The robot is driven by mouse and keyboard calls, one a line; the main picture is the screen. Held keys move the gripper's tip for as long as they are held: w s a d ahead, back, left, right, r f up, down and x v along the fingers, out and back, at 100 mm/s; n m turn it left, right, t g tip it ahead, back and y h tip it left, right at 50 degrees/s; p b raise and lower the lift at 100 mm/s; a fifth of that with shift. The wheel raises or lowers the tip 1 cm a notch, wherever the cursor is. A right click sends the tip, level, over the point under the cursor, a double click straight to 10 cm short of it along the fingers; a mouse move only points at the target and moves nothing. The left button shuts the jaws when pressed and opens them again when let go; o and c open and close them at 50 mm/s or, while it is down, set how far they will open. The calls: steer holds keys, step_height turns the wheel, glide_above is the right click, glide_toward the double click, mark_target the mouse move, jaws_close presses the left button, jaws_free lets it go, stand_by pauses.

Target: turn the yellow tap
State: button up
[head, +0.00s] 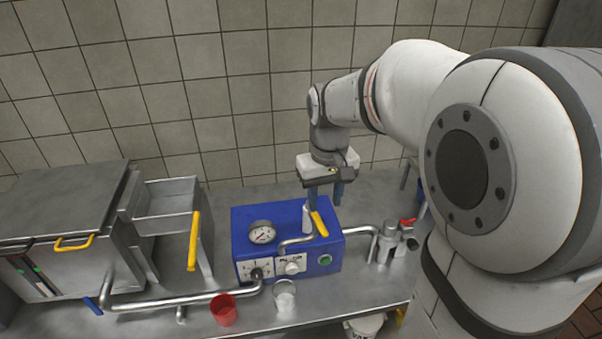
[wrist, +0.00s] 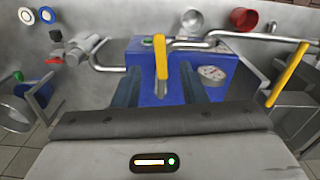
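The yellow tap (head: 319,223) is a long yellow lever on top of a blue box (head: 240,226) with a steel spout at its front. In the wrist view the lever (wrist: 161,58) stands upright in the picture, in the gap between my two dark blue fingers. My gripper (head: 325,198) points down just above the back of the lever. It also shows in the wrist view (wrist: 163,86). Its fingers are apart and nothing is held between them. I cannot tell whether the fingers reach down around the lever.
The blue box bears a gauge (head: 262,234), knobs and a green button (head: 325,259). A red cup (head: 223,310) and a clear glass (head: 285,295) stand in front. Steel pipework with a red handle (head: 407,221) is right.

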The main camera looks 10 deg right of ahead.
mark_target(322, 228)
steer(key=shift+w+f, duration=0.15)
steer(key=shift+w, duration=0.2)
step_height(322, 228, down, 8)
steer(key=shift+r+p, duration=0.25)
steer(key=shift+p, duration=0.15)
steer(key=shift+c, duration=0.5)
jaws_close()
